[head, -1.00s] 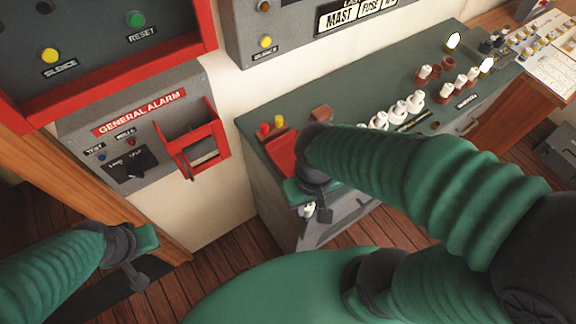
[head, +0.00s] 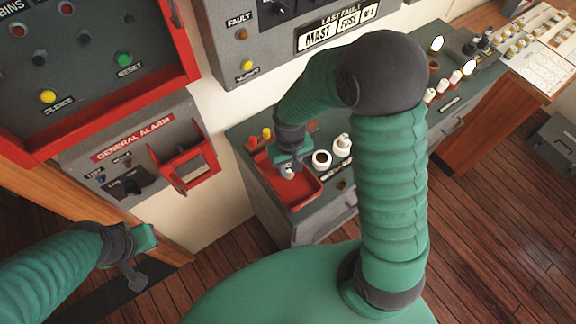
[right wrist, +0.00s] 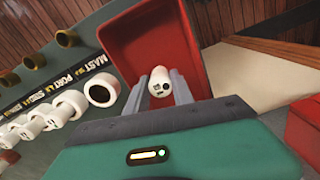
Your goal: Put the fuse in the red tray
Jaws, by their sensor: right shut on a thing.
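The red tray (head: 308,191) sits on the near left end of the green-topped cabinet; it also shows in the right wrist view (right wrist: 135,45). My right gripper (head: 288,168) is over the tray and points down. In the right wrist view its two grey fingers are shut on the white fuse (right wrist: 160,78), whose round, marked end shows between them. The fuse (head: 289,173) appears above the tray floor; I cannot tell whether it touches it. My left gripper (head: 140,268) is far to the left, away from the tray, with its jaws unclear.
White fuse holders (head: 342,146) stand close right of the tray, one with an open round mouth (head: 322,160). Small yellow and red pieces (head: 260,137) are behind the tray. The general alarm box (head: 135,160) is on the wall at left. Wooden floor (head: 510,220) lies open at right.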

